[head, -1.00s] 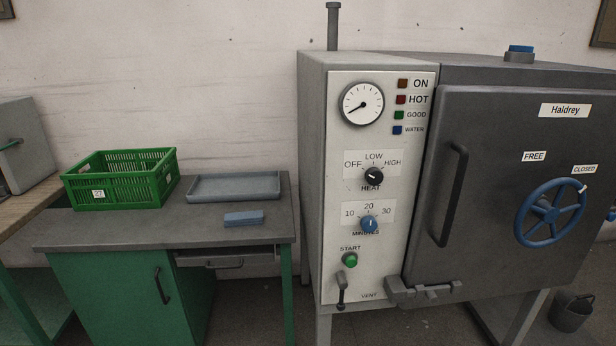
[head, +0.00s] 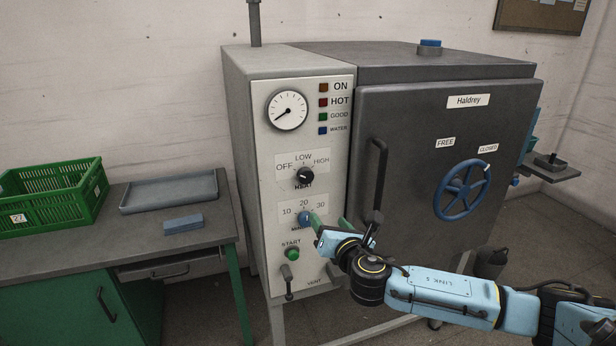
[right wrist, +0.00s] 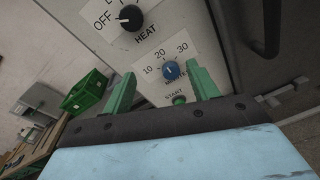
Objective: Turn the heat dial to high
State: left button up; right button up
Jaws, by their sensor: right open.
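The heat dial (head: 305,175) is a black knob on the white control panel (head: 285,235), under the labels OFF, LOW and HIGH. In the right wrist view the dial (right wrist: 130,17) shows at the top, its white mark towards OFF. My right gripper (head: 330,222) is in front of the panel, below and right of the heat dial and apart from it. Its green fingers are open and empty. In the right wrist view the blue minutes dial (right wrist: 171,70) appears between the fingers. My left gripper is not in view.
The green start button (head: 292,254) and vent lever (head: 287,280) sit lower on the panel. The door handle (head: 376,180) stands out just right of my gripper. A bench at left holds a green crate (head: 60,205), a grey tray (head: 170,191) and a blue block (head: 183,224).

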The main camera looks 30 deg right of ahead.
aim_at(307, 177)
notch_tip(307, 177, up, 6)
jog(key=a+n+t, duration=0.1)
jog(key=n, duration=0.1)
jog(key=x, duration=1.2)
jog(key=shift+w+a+f+p, duration=0.1)
jog(key=shift+w+f+p, duration=0.05)
jog(key=shift+w+p, duration=0.2)
jog(key=c, duration=1)
